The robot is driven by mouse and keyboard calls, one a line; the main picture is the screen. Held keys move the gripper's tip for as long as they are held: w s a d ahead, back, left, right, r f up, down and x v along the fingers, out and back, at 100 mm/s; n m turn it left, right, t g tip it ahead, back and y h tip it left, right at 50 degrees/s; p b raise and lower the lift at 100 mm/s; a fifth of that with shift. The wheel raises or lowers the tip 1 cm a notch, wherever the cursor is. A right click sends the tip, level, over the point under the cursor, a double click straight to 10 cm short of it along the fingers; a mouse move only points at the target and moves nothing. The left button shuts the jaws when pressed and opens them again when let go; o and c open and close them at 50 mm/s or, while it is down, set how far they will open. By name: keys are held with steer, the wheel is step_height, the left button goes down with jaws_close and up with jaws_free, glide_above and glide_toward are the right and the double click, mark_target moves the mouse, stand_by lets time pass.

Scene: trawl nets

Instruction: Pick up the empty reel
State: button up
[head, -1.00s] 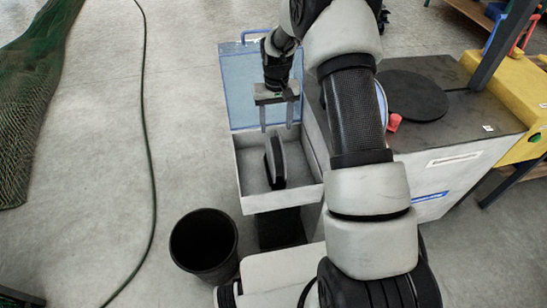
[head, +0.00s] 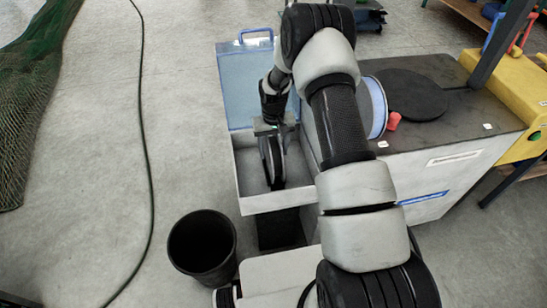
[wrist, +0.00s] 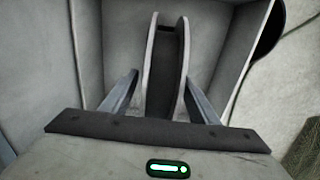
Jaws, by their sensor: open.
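The empty reel (head: 266,165), with grey flanges and a dark narrow core, stands on edge in an open grey bin (head: 243,206). In the wrist view the reel (wrist: 150,70) stands upright between my two fingers, its open gap facing the camera. My gripper (wrist: 160,80) is open, with one finger on each side of the reel. A gap shows between each finger and the flange near it. In the head view my gripper (head: 272,145) is down over the top of the reel and hides part of it.
The bin's blue clear lid (head: 236,90) is tipped up at the back. A bench (head: 455,130) to the right bears a blue-rimmed reel (head: 377,105), a black disc (head: 415,96) and a red piece (head: 393,121). A black bucket (head: 203,243) stands on the floor in front.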

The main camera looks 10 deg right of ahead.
steer(key=shift+r, duration=0.15)
steer(key=c, duration=1.3)
